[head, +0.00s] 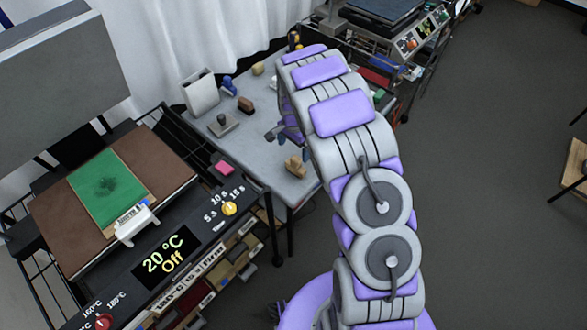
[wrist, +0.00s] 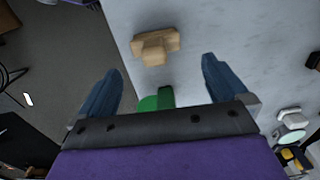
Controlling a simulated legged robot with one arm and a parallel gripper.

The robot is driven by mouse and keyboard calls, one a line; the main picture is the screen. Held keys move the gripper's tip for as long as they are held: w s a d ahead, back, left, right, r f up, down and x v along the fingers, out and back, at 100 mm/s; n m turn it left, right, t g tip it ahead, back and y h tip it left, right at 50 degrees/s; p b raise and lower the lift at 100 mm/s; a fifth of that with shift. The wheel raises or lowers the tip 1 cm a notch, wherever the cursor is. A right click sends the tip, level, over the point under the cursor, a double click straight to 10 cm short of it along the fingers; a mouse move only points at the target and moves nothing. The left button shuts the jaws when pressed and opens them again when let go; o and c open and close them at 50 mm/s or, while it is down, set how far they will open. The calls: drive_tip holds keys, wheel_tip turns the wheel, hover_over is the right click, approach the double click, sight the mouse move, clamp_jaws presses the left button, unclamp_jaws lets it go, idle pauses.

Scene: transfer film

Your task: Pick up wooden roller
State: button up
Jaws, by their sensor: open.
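The wooden roller (head: 295,166), a light tan piece with a wide part and a shorter stub, lies on the grey table near its front edge. In the wrist view the wooden roller (wrist: 155,46) lies beyond the fingertips, roughly centred between them and apart from both. My gripper (wrist: 161,72) is open, its two dark blue fingers spread wide with no object held. In the head view my gripper (head: 272,132) is above the table, behind and left of the roller, and partly hidden by my arm.
A green object (wrist: 157,100) shows between the finger bases. A heat press (head: 110,190) stands at left.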

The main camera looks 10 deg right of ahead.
sight(295, 158)
drive_tip(key=f, duration=0.3)
drive_tip(key=shift+s+d, duration=0.1)
drive_tip(key=shift+d, duration=0.25)
drive_tip(key=shift+d+f+b, duration=0.35)
drive_tip(key=f, duration=0.2)
drive_tip(key=a+f+b, duration=0.1)
drive_tip(key=f, duration=0.1)
drive_tip(key=shift+s+a+f, duration=0.1)
drive_tip(key=shift+s+f, duration=0.05)
drive_tip(key=shift+f, duration=0.1)
drive_tip(key=shift+d, duration=0.35)
drive_tip(key=c, duration=0.5)
drive_tip(key=shift+a, duration=0.1)
drive_tip(key=c, duration=0.4)
drive_tip(key=shift+o, duration=0.2)
drive_tip(key=shift+a, duration=0.15)
drive_tip(key=shift+r, duration=0.1)
